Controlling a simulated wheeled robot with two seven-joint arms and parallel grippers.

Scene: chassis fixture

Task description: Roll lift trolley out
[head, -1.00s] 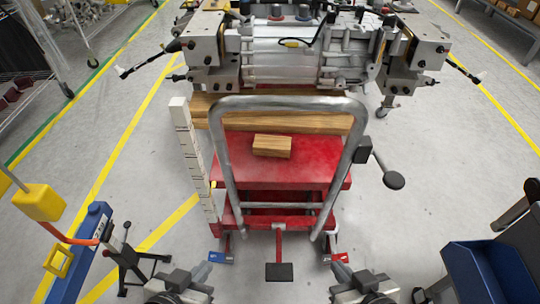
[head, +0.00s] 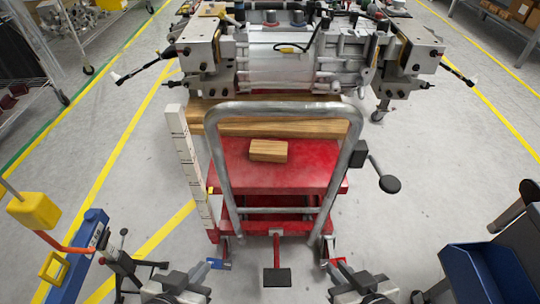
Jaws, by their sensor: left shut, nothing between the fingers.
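The red lift trolley (head: 230,176) stands ahead with its grey tubular push handle (head: 284,108) towards me. A foot pedal (head: 277,277) sits low at its near side. A loose wooden block (head: 268,151) lies on its red platform. Wooden beams (head: 300,127) lie behind, below a silver drive unit (head: 275,62); whether they touch it is unclear. My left gripper (head: 206,271) is shut and empty at the trolley's near left lower corner. My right gripper (head: 342,271) is at its near right lower corner; its jaws are unclear. Neither holds the handle.
A white scaled post (head: 187,160) stands left of the trolley. A blue device (head: 85,258) with a yellow part (head: 34,210) is at lower left. A blue bin (head: 482,275) is at lower right. A black knobbed lever (head: 389,184) sticks out right. Floor beyond it is clear.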

